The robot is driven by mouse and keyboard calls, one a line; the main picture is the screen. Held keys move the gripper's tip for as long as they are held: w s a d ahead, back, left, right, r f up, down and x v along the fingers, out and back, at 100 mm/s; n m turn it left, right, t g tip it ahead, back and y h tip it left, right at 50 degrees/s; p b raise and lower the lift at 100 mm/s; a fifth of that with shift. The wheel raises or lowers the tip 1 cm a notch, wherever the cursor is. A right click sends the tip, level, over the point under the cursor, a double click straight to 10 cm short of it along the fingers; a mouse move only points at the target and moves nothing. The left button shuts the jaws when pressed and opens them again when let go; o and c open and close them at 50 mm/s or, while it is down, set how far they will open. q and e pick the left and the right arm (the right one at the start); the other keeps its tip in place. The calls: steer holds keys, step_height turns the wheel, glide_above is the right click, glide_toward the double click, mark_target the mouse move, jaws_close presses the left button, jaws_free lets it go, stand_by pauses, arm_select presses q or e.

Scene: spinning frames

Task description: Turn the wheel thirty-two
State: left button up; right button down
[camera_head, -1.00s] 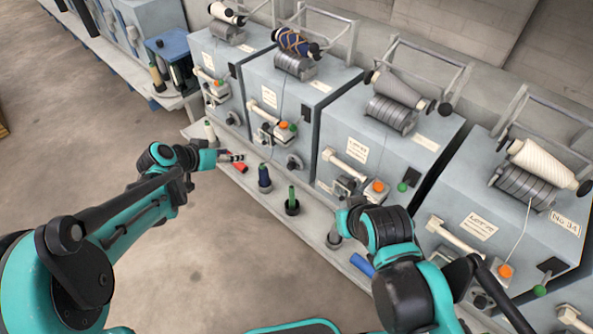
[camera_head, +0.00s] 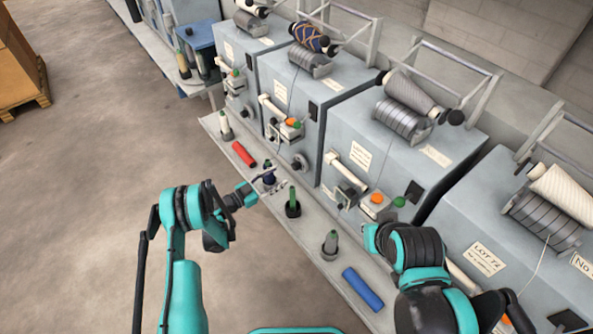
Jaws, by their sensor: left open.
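Several grey spinning frames stand in a row, with small dark wheels on their fronts. One wheel (camera_head: 299,162) is on the front of the second frame from the left, and another (camera_head: 246,112) is on the frame left of it. I cannot read a thirty-two on any label.
The ledge holds a red bobbin (camera_head: 244,154), a green bobbin (camera_head: 293,199), a grey-green bobbin (camera_head: 330,243) and a blue bobbin (camera_head: 363,289). Boxes on a pallet (camera_head: 18,68) stand further left. The floor in front is clear.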

mark_target(293, 167)
arm_select(q)
steer(key=b+x, duration=0.1)
steer(key=x, duration=0.6)
steer(key=shift+w+d, duration=0.2)
steer(key=shift+d, duration=0.05)
steer(key=c, duration=1.2)
